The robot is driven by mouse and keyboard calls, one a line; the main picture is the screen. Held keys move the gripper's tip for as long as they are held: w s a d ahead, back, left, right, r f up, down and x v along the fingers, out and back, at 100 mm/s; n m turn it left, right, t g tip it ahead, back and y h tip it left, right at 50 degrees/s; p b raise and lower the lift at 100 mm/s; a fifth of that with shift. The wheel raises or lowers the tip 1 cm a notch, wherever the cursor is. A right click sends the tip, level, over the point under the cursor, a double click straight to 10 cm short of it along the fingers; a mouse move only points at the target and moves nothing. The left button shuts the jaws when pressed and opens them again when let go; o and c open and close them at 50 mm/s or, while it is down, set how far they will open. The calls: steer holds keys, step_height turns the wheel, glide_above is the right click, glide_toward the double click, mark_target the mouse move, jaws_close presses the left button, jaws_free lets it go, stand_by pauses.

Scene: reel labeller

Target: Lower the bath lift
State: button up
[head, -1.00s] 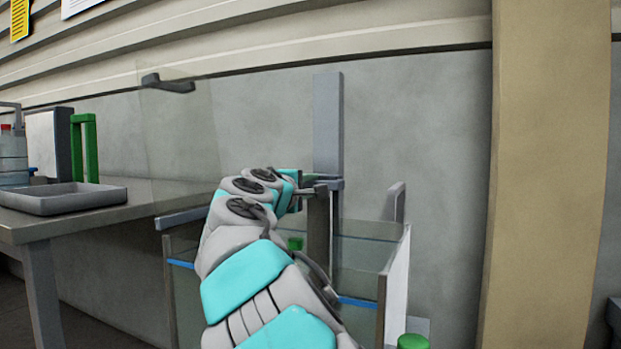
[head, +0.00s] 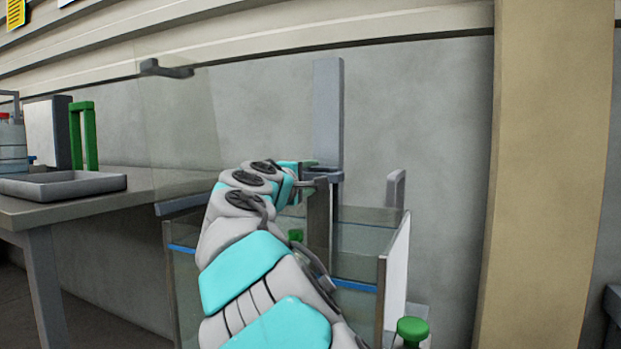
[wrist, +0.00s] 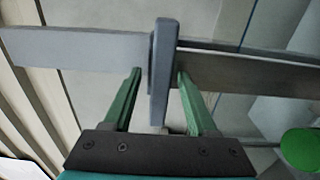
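The bath lift shows in the head view as a grey upright post (head: 328,110) at the back of a clear-walled bath (head: 372,240). A small grey bracket sits low on the post, with a darker upright bar (head: 318,225) going down into the bath. My gripper (head: 312,188) is at this bracket, its fingers partly hidden by my arm. In the wrist view my two green fingers (wrist: 160,78) stand apart on either side of a grey upright plate (wrist: 162,70). A gap shows on the left side; contact on the right is unclear.
A clear panel with a dark handle (head: 165,69) stands left of the bath. A bench (head: 165,185) with a grey tray (head: 62,186) and a green frame (head: 84,137) is further left. A green knob (head: 412,330) is at front right. A beige pillar (head: 545,150) stands right.

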steer(key=v, duration=0.8)
steer(key=shift+p, duration=0.35)
steer(key=shift+c, duration=0.3)
